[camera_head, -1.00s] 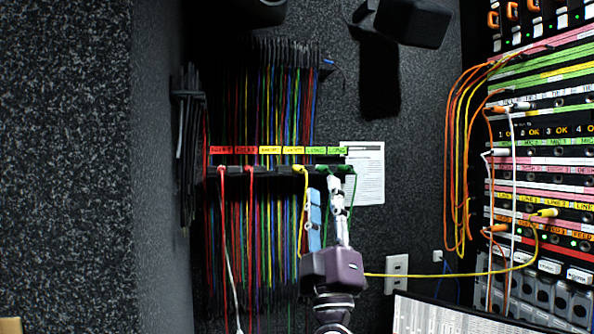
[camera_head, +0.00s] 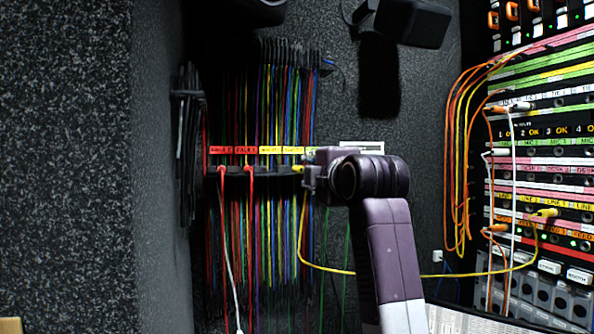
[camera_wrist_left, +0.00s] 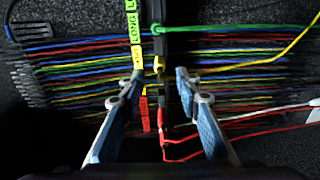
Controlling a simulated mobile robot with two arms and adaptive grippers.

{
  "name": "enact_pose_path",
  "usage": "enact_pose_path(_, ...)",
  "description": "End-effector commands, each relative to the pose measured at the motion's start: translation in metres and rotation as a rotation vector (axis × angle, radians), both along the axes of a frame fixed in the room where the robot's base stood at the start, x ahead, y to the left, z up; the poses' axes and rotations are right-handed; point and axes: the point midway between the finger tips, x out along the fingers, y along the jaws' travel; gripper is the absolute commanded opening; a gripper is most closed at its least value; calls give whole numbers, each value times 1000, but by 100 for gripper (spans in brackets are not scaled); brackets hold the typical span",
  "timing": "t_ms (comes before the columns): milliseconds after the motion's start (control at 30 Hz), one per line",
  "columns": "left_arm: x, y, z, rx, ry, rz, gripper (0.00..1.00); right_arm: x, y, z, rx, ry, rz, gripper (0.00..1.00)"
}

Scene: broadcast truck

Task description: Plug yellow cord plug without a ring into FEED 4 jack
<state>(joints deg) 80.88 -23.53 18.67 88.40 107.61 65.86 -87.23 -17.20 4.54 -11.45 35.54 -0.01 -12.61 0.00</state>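A yellow plug (camera_head: 298,168) hangs in the dark cord rack. Its yellow cord (camera_head: 340,271) loops right to another yellow plug (camera_head: 545,213) seated in the patch panel. My left gripper (camera_head: 308,178) is at the rack, right beside the hanging plug; its wrist hides the green-labelled end. In the left wrist view its blue fingers (camera_wrist_left: 159,75) are apart, with the hanging yellow plug (camera_wrist_left: 158,65) between them; contact is not visible. The orange FEED label strip (camera_head: 560,234) is low on the panel; FEED 4 cannot be read clearly. My right gripper is out of view.
Red plugs (camera_head: 221,169) hang left of the yellow one, and a green plug (camera_wrist_left: 157,28) sits on its other side. Many coloured cords hang behind. Orange and yellow cords (camera_head: 460,150) and white cords hang beside the panel. A black box (camera_head: 412,22) juts from the wall above.

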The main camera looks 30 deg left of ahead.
Motion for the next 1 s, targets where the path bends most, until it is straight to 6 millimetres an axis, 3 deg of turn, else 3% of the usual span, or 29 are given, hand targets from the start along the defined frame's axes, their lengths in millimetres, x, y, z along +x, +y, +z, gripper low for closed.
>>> enact_pose_path(333, 5, 8, 2, 2, -1, 5, 31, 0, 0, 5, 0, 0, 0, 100)
enact_pose_path(733, 40, 50, 4, 1, 0, 6, 31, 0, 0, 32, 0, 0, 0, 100)
enact_pose_path(1000, 56, 67, 1, 2, -1, 3, 31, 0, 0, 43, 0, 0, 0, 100)
